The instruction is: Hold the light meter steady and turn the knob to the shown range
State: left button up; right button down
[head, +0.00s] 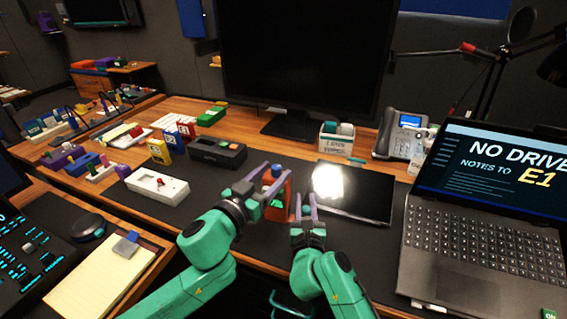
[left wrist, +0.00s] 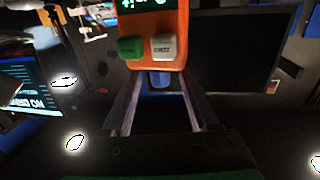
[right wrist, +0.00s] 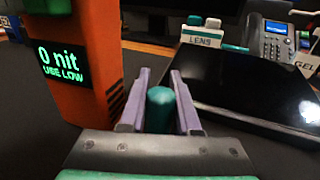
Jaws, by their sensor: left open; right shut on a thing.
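The light meter (head: 285,205) is an orange upright body with a lit display (right wrist: 57,65) reading "0 nit USE LOW" in the right wrist view. In the left wrist view its orange face (left wrist: 181,22) carries a green block and a grey block. My left gripper (head: 264,178) is open at the meter's upper part, with a blue piece (left wrist: 160,79) beyond its fingertips. My right gripper (head: 303,206) is beside the meter, to its right, shut on a teal cylinder (right wrist: 161,109). I cannot tell for sure that this cylinder is the knob; its join to the meter is hidden.
A dark flat panel (head: 352,205) with a bright glare lies right of the grippers, and a laptop (head: 450,240) stands beyond it. A white device (head: 158,186) and a black box (head: 217,153) are to the left. A bin labelled LENS (head: 335,141) and a telephone (head: 400,137) stand behind.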

pick_arm(q)
jog(key=x, duration=0.5)
grip_shut()
